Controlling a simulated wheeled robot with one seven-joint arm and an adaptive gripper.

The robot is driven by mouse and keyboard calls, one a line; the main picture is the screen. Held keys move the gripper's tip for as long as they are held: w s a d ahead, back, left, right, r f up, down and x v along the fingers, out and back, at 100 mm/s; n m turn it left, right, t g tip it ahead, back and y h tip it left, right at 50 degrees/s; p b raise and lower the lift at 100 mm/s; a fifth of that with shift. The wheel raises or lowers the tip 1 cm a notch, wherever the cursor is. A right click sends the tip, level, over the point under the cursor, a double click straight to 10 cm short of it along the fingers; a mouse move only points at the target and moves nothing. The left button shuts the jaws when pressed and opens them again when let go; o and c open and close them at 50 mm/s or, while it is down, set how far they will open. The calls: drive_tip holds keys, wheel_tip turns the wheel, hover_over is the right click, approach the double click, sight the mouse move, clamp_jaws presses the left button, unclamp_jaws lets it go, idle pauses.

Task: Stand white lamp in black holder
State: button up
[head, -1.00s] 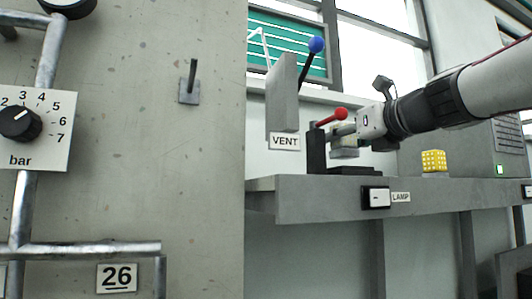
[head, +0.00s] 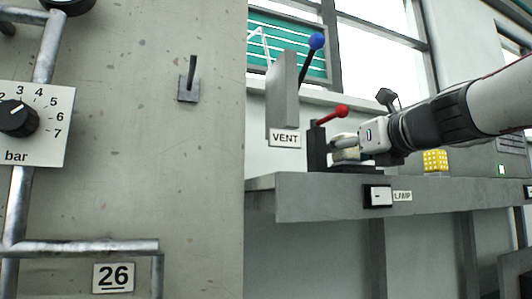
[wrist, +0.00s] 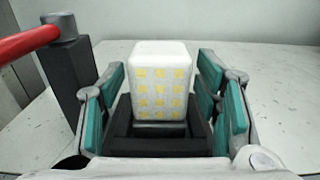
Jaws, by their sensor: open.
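The white lamp (wrist: 158,80) stands upright in the black holder (wrist: 200,130) in the wrist view, its lower end inside the holder's walls. Its near face shows rows of yellow squares. My gripper (wrist: 160,105) is open, with its teal-padded fingers on either side of the lamp and holder and gaps between them and the lamp. In the head view my gripper (head: 345,147) is over the shelf, low at the holder (head: 350,170). The lamp is mostly hidden there.
A dark post with a red-handled lever (head: 334,115) stands just left of the holder. A yellow dotted block (head: 435,161) sits on the shelf (head: 330,200) to the right. A LAMP switch (head: 378,197) is on the shelf's front edge. A blue-knobbed lever (head: 316,42) is above.

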drive_tip(key=shift+r, duration=0.15)
drive_tip(key=shift+s+d, duration=0.1)
drive_tip(key=shift+s, duration=0.25)
drive_tip(key=v, duration=1.1)
drive_tip(key=shift+s, duration=0.15)
